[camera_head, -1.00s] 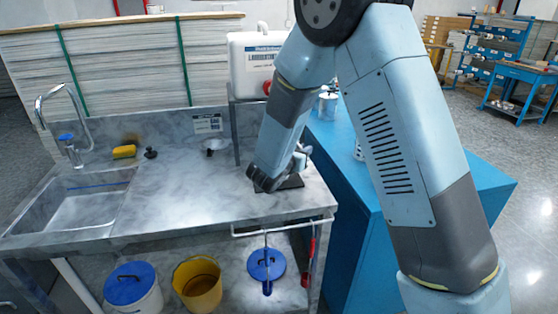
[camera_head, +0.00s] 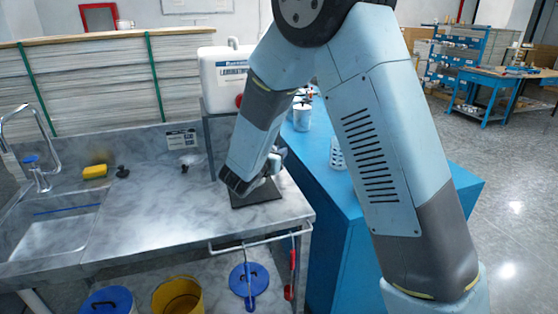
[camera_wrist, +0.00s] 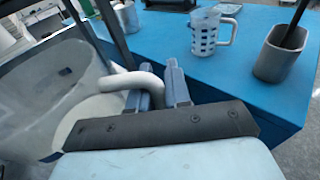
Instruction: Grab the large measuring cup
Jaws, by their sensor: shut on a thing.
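A large pale grey measuring cup (camera_wrist: 50,82) with a thick curved handle fills the left of the wrist view. Its inside shows a whitish bottom and a small dark mark on the wall. My gripper (camera_wrist: 158,82) is shut on this cup's handle, with the blue-grey fingers at the handle's outer end. In the head view my gripper (camera_head: 274,162) is over the dark mat (camera_head: 262,196) near the right end of the counter. My forearm hides most of the cup there, and I cannot tell whether it touches the mat.
A smaller marked cup (camera_wrist: 208,36) and a grey metal container (camera_wrist: 278,58) stand on the blue cabinet (camera_wrist: 252,88). A white jug (camera_head: 222,78) stands on a raised shelf behind my arm. The middle of the marble counter (camera_head: 150,210) is clear; the sink is at left.

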